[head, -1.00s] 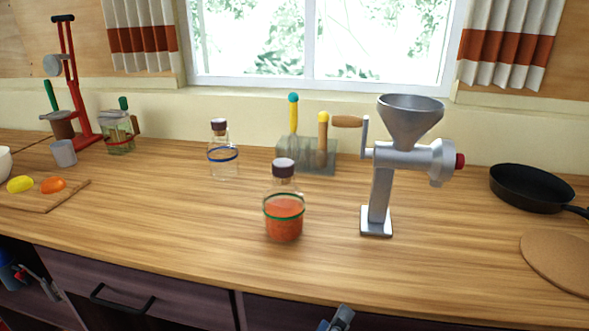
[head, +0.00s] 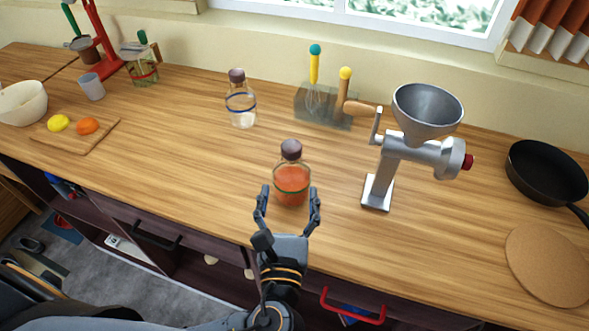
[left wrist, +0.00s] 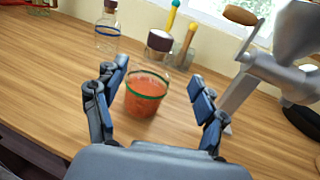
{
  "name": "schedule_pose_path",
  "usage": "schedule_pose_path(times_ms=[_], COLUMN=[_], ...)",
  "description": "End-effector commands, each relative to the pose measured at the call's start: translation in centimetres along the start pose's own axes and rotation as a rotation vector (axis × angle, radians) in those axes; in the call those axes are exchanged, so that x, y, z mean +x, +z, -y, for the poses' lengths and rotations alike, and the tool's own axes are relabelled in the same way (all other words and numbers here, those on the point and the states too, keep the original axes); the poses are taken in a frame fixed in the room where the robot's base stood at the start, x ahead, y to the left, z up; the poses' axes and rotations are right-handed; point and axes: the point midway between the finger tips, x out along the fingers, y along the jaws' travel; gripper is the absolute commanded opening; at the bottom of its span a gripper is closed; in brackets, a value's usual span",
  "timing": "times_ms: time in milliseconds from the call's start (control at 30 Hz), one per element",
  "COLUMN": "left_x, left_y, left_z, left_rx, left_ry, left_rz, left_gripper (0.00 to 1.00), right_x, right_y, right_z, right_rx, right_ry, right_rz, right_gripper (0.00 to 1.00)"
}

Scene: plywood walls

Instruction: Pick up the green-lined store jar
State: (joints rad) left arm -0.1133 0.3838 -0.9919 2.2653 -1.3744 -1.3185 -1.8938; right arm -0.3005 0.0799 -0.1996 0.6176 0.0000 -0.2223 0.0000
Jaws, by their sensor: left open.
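The green-lined store jar (head: 291,178) stands upright on the counter near its front edge. It is clear, with a dark stopper, orange-red contents and a green band. My left gripper (head: 288,192) is open, its two fingers on either side of the jar's near side, with no clear contact. In the left wrist view the jar (left wrist: 147,92) stands between and just beyond the open fingers (left wrist: 160,100), with a gap on each side. My right gripper is not in view.
A metal grinder (head: 385,170) stands close on the right. A blue-banded jar (head: 240,103) and a utensil holder (head: 325,107) stand behind. A cutting board (head: 75,140) lies left; a black pan (head: 545,170) and a round cork mat (head: 545,262) lie right.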

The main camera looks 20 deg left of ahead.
Motion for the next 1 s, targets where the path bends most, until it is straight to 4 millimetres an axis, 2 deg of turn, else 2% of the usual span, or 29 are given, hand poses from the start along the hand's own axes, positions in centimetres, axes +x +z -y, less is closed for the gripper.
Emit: schedule_pose_path(times_ms=[100,233,467,800,1000], left_x=[2.7,4.8,6.5,11.0,11.4], left_y=[0.3,0.2,0.0,-0.8,-0.9], left_z=[0.0,0.0,0.0,-0.3,-0.3], left_rx=[0.0,0.0,-0.002,-0.002,-0.005], left_ry=[0.0,0.0,-0.001,-0.001,-0.002], left_rz=[0.006,0.004,0.001,0.001,0.0], left_gripper=[0.71,0.71,0.71,0.71,0.71], right_x=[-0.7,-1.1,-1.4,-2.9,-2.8], right_y=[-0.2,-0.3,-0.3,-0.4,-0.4], right_z=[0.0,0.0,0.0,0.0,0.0], right_rx=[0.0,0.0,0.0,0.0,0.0], right_ry=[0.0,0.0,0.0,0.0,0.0], right_rz=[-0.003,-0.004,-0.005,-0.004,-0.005], right_gripper=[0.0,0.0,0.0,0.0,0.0])
